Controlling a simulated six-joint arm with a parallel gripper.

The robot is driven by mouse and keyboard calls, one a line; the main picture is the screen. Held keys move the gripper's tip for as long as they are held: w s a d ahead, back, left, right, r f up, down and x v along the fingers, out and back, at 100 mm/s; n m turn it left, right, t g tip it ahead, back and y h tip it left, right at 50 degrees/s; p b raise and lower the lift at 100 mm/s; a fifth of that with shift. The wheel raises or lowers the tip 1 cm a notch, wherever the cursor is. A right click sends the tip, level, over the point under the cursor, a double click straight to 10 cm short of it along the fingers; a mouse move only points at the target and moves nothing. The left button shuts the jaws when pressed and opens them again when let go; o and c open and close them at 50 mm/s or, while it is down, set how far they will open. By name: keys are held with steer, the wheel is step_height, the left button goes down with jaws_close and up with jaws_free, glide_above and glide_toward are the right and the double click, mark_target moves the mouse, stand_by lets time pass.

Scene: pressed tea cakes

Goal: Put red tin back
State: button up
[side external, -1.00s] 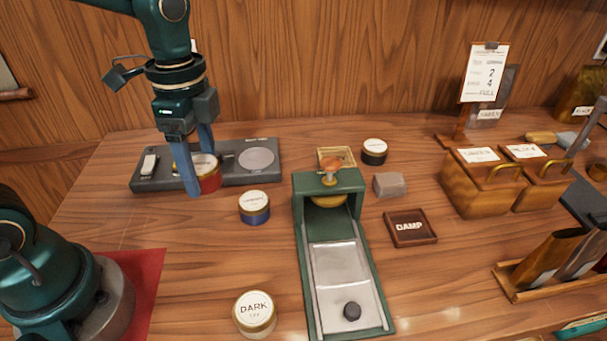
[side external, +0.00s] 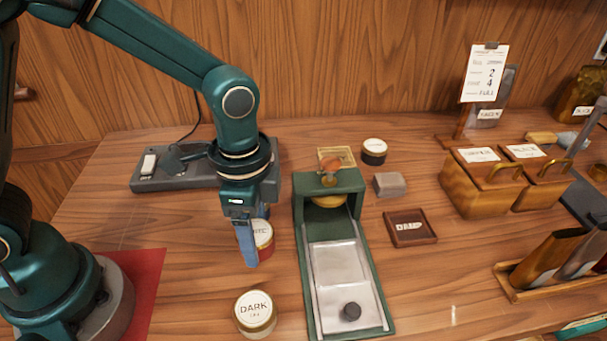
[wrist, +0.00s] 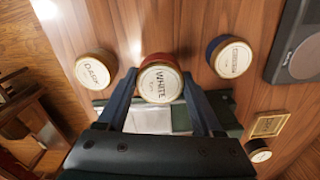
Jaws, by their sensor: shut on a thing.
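The red tin (side external: 264,243), with a gold rim and a pale lid, is between the fingers of my gripper (side external: 256,238), which is shut on it. It is upright, left of the green press, between the scale and the DARK tin. I cannot tell whether it touches the table. In the wrist view the red tin (wrist: 160,82) has a lid reading WHITE and sits between the fingertips. The blue tin (wrist: 230,58) is to its right there, apart from it; my gripper mostly hides it in the side view. The DARK tin (wrist: 96,70) is to its left.
The green press (side external: 378,300) stands close on the right. The grey scale (side external: 150,180) is behind. The DARK tin (side external: 255,314) stands in front. A black tin (side external: 374,151), grey block (side external: 390,185) and DAMP tray (side external: 410,228) lie beyond the press. Table to the left is clear.

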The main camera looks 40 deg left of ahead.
steer(key=shift+f, duration=1.65)
steer(key=shift+f, duration=0.1)
steer(key=o, duration=1.5)
